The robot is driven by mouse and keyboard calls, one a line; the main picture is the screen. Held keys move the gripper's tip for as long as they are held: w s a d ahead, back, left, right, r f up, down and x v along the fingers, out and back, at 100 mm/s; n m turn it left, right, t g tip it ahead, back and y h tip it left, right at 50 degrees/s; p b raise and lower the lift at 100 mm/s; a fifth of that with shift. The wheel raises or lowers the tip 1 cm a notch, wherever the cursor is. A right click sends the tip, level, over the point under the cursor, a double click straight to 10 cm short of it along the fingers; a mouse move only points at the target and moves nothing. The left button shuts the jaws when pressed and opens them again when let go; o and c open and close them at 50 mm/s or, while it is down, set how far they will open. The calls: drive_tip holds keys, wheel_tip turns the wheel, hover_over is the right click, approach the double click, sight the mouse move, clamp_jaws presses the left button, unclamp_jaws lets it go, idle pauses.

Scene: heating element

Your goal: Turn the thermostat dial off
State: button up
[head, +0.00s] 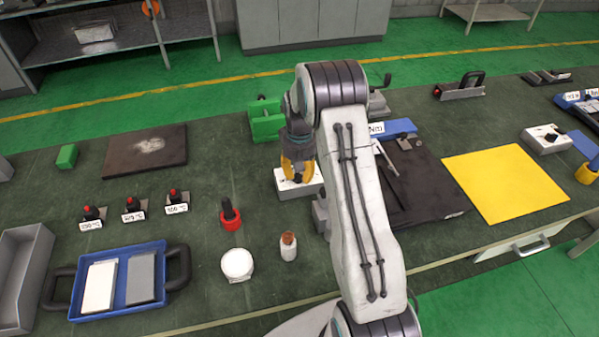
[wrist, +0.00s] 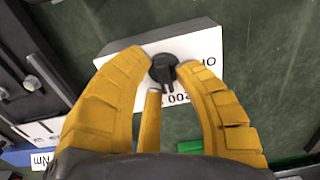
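The thermostat dial is a small black knob (wrist: 163,68) on top of a white box with printed lettering (wrist: 195,50). In the head view the white box (head: 288,188) stands on the bench just under my gripper (head: 298,170). My gripper's yellow fingers (wrist: 162,66) also show in the wrist view, curving in around the dial from several sides. Their tips are very close to the knob, and I cannot tell whether they touch it. The lettering is partly hidden by a finger, so I cannot read the dial's setting.

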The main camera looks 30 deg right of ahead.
clamp_jaws()
drive_tip(key=shift+n, duration=0.3)
drive_tip(key=n+b, duration=0.2)
drive_tip(key=n, duration=0.1)
drive_tip(key=shift+f, duration=0.15)
drive_tip(key=n+b, duration=0.2)
drive_tip(key=n, duration=0.2)
drive_tip(key=shift+w, duration=0.15)
drive_tip(key=n+b, duration=0.1)
drive_tip(key=n, duration=0.4)
drive_tip(key=shift+a+n, duration=0.1)
drive_tip(key=shift+n, duration=0.3)
drive_tip(key=shift+a+n+b, duration=0.1)
drive_tip(key=shift+n+b, duration=0.35)
drive_tip(key=shift+n, duration=1.85)
